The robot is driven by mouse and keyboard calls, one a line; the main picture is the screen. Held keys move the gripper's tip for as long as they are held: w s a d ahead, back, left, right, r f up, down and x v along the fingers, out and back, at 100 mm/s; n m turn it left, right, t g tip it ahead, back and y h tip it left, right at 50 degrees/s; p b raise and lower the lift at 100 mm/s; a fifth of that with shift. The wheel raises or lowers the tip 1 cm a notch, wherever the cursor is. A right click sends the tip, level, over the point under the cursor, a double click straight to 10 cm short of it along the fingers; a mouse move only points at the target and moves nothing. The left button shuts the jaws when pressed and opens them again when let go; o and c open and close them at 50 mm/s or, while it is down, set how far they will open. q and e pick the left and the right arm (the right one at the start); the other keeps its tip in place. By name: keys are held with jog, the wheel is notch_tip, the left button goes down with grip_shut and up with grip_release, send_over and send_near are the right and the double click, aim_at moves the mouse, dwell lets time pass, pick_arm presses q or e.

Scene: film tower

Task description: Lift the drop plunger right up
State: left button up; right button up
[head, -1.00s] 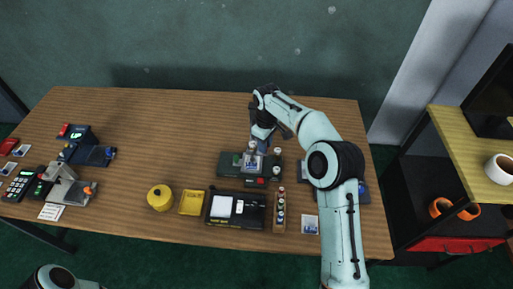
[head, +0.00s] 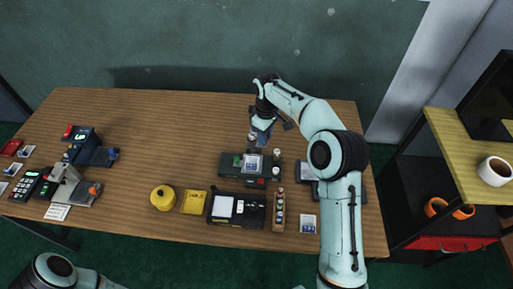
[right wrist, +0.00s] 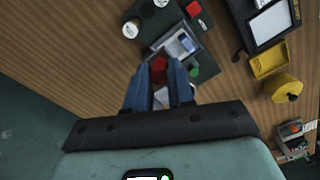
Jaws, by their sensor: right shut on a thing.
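The drop plunger (head: 252,137) shows as a small pale-topped piece at my right gripper (head: 262,127), above the back of a dark green device (head: 228,170). My right gripper is shut on it, and the fingers hide much of it. In the right wrist view, the two blue fingers (right wrist: 160,85) stand close together, with a red part (right wrist: 159,70) and a pale part (right wrist: 161,97) between them. A clear block with a blue-and-white picture (head: 252,163) sits on the device. My left gripper is out of view.
Bottles (head: 276,156) stand at the device's right end. In front are a black unit (head: 250,209), a bottle rack (head: 279,208), a yellow tray (head: 194,202) and a yellow pot (head: 162,198).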

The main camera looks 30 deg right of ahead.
jog(key=shift+r+p, duration=1.05)
jog(key=shift+r, duration=1.65)
jog(key=o, duration=0.8)
jog(key=shift+f, duration=0.25)
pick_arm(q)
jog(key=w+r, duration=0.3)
pick_arm(e)
jog(key=shift+r, duration=0.15)
jog(key=shift+r+p, duration=0.35)
jog(key=shift+r, duration=0.85)
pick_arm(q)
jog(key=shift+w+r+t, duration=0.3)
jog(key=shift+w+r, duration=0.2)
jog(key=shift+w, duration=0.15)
pick_arm(e)
notch_tip(320, 180, up, 2)
jog(key=shift+r, duration=0.2)
